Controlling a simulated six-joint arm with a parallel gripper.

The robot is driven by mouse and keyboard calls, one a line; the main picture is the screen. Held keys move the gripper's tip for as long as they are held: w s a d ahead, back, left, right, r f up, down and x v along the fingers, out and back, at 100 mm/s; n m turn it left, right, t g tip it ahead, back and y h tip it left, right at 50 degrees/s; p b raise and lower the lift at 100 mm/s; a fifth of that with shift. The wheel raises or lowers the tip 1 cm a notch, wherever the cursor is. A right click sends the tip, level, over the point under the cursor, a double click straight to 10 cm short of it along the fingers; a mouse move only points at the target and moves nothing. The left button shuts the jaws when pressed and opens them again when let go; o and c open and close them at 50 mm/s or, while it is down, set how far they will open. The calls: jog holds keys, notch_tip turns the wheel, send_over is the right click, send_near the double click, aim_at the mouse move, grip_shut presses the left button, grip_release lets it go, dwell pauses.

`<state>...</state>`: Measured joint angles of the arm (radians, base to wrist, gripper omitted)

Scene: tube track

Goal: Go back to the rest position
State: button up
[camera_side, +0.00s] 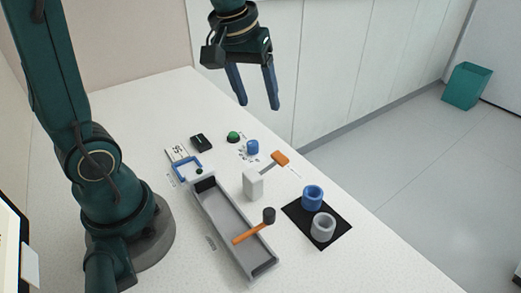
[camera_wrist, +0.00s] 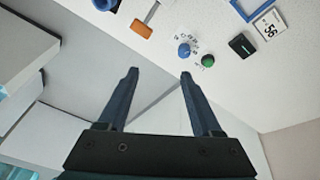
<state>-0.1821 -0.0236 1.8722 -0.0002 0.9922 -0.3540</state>
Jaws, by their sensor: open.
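My gripper (camera_side: 256,97) is open and empty, raised well above the far end of the white table (camera_side: 400,252). In the wrist view my gripper (camera_wrist: 157,74) shows two dark blue fingers spread apart with nothing between them. In the side view a long grey track (camera_side: 228,222) lies on the table, with a dark-headed hammer with an orange handle (camera_side: 252,231) resting across it.
A white block (camera_side: 252,184) with an orange-ended bar (camera_side: 280,158) stands right of the track. A blue knob (camera_side: 252,147), a green button (camera_side: 233,136), a black box (camera_side: 201,142) and a blue frame (camera_side: 187,168) sit farther back. The air around my gripper is clear. A teal bin (camera_side: 466,86) stands on the floor.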

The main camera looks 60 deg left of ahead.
jog(key=s+d+m+t, duration=0.1)
jog(key=s+d+m, duration=0.1)
jog(key=s, duration=0.4)
jog(key=s+d+f+m+t, duration=0.1)
jog(key=s+d+m, duration=0.2)
jog(key=s, duration=0.3)
jog(key=shift+m+h, duration=0.3)
jog(key=shift+m, duration=0.3)
